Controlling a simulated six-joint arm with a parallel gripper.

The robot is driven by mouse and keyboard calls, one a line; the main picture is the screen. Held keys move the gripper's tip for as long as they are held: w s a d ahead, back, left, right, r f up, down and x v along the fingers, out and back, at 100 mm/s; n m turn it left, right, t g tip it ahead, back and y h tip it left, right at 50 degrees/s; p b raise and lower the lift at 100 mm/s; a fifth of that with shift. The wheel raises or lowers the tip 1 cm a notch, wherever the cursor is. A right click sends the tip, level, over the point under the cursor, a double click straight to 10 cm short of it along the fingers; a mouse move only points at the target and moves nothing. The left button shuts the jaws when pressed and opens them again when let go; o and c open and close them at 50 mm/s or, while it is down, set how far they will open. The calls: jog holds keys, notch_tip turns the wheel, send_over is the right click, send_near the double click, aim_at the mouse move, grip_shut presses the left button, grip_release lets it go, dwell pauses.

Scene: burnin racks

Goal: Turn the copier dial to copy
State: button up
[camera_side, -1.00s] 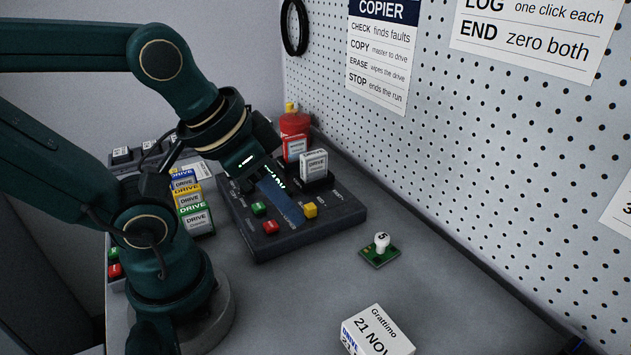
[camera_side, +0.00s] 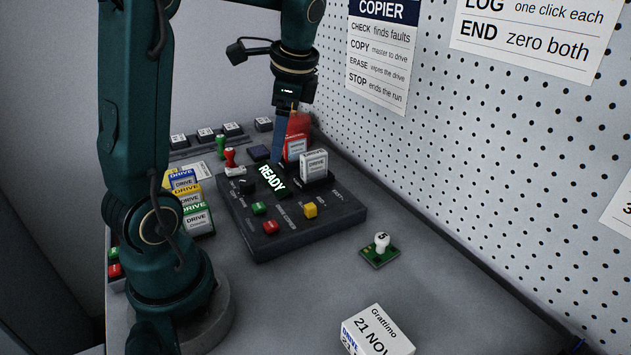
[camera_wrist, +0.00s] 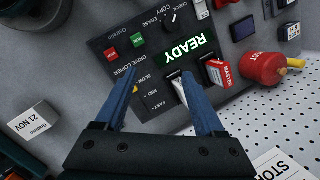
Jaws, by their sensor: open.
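The copier (camera_side: 262,240) is a dark box on the bench, and its lit display (camera_side: 272,178) reads READY. Its black dial (camera_side: 246,186) is on the left of the top panel, and it also shows in the wrist view (camera_wrist: 171,19) near the CHECK, COPY and ERASE labels. The dial's setting is too small to read surely. My gripper (camera_side: 277,160) is open, pointing down over the back of the copier, away from the dial.
A white drive (camera_side: 314,166) stands upright at the copier's right; a red-labelled MASTER drive (camera_wrist: 218,73) is beside a red canister (camera_wrist: 262,69). Coloured drives (camera_side: 195,213) stand left. A green board (camera_side: 379,253) and a white box (camera_side: 376,335) lie in front.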

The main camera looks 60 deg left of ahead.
jog(key=n+g, duration=0.1)
jog(key=g, duration=0.1)
send_near(247, 182)
jog(key=w+f, duration=0.1)
jog(key=a+f, duration=0.1)
jog(key=s+a+f+g+h, duration=0.1)
jog(key=shift+s+f+n, duration=0.25)
jog(key=shift+n, duration=0.05)
jog(key=shift+x, duration=2.4)
jog(key=shift+d, duration=0.1)
jog(key=shift+c, duration=0.3)
grip_shut()
jog(key=shift+h, duration=0.3)
